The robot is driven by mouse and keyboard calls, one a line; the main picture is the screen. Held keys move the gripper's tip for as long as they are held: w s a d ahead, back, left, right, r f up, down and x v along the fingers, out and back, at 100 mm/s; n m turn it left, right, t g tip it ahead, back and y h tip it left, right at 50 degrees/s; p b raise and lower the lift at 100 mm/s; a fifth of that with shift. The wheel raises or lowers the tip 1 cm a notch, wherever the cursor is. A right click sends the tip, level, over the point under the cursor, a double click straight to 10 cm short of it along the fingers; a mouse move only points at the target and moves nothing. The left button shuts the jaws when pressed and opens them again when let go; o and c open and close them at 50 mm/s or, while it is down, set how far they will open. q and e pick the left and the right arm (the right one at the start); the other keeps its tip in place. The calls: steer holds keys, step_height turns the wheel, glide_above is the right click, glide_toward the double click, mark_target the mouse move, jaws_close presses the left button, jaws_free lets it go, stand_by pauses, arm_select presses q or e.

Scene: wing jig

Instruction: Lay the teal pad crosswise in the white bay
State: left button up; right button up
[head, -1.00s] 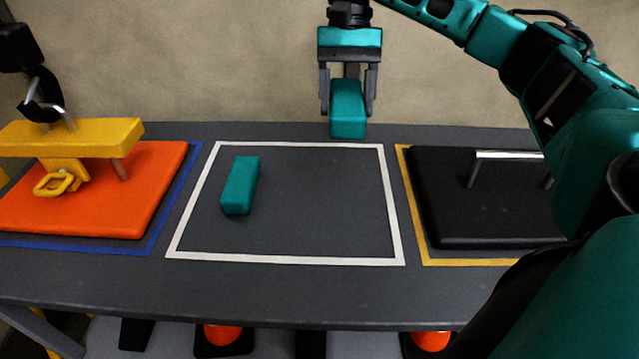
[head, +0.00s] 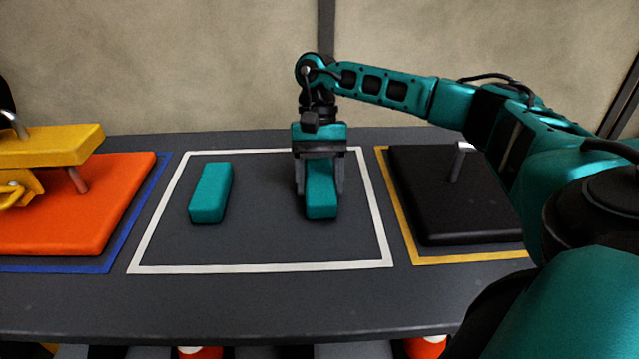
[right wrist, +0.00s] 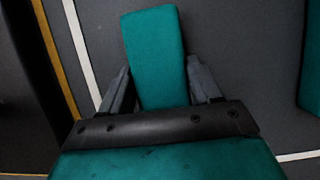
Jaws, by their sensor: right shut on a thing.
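A teal pad (head: 322,196) is between the fingers of my right gripper (head: 320,188), which is shut on it. It is low inside the white bay (head: 260,268), in its right half, with its long side running front to back. I cannot tell whether it touches the table. The right wrist view also shows the held pad (right wrist: 155,55) between the fingers. A second teal pad (head: 210,192) lies in the bay's left half, also running front to back, apart from the held one. My left gripper is not in view.
An orange slab (head: 75,225) with a yellow handled fixture (head: 50,146) above it lies in the blue-edged bay at left. A black slab (head: 450,215) with a metal handle stands in the yellow-edged bay at right. The bay floor between the pads is clear.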

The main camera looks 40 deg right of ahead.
steer(key=shift+f, duration=0.2)
steer(key=o, duration=1)
steer(key=shift+o, duration=0.2)
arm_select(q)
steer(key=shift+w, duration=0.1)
arm_select(e)
steer(key=shift+r, duration=0.1)
steer(key=shift+w+r, duration=0.1)
steer(key=shift+r, duration=0.25)
arm_select(q)
steer(key=p, duration=0.2)
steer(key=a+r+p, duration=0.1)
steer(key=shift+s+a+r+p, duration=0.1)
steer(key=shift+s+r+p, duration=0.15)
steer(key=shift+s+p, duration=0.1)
arm_select(e)
steer(key=v, duration=1.1)
steer(key=shift+r, duration=0.2)
steer(key=shift+d, duration=0.1)
